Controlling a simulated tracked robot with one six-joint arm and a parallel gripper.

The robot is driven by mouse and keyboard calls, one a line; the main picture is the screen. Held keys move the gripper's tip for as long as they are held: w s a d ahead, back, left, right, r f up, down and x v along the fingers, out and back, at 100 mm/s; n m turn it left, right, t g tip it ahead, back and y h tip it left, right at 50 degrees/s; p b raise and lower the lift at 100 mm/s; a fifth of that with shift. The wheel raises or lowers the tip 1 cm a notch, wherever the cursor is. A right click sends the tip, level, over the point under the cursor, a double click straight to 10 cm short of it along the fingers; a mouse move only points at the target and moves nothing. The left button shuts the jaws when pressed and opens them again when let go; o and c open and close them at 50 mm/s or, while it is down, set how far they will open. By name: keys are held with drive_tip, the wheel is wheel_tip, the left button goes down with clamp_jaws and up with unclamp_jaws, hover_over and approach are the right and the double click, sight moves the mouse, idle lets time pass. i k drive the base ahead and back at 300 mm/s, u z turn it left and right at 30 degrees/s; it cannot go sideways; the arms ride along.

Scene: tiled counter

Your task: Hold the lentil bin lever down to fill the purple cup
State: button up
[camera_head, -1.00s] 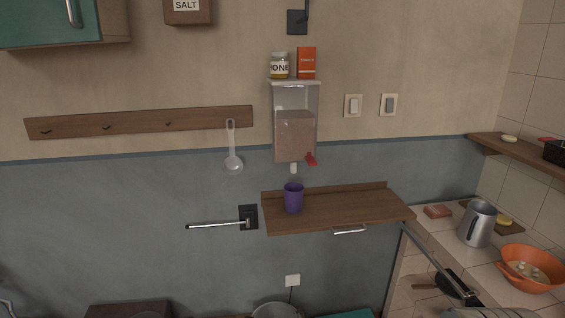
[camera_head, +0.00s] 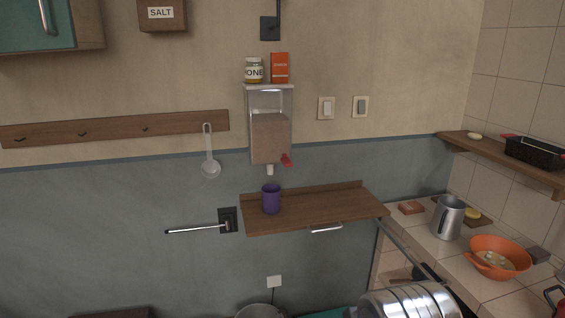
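The lentil bin (camera_head: 270,138) is a clear wall dispenser with brown contents, mounted above a small wooden shelf (camera_head: 325,208). Its red lever (camera_head: 287,160) sticks out at the lower right. A pale spout (camera_head: 270,170) points down beneath it. The purple cup (camera_head: 271,200) stands upright on the shelf's left end, below the spout and apart from it. Nothing touches the lever or the cup. I cannot make out my gripper in the view.
A honey jar (camera_head: 254,70) and an orange box (camera_head: 280,68) stand on the bin. A ladle (camera_head: 209,155) hangs to the left. A tiled counter at right holds a metal pitcher (camera_head: 448,217) and an orange bowl (camera_head: 499,257). A ribbed metal shape (camera_head: 410,301) fills the lower right.

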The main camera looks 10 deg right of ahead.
sight(287, 162)
drive_tip(key=z, duration=0.05)
drive_tip(key=i, duration=1)
drive_tip(key=u, duration=0.05)
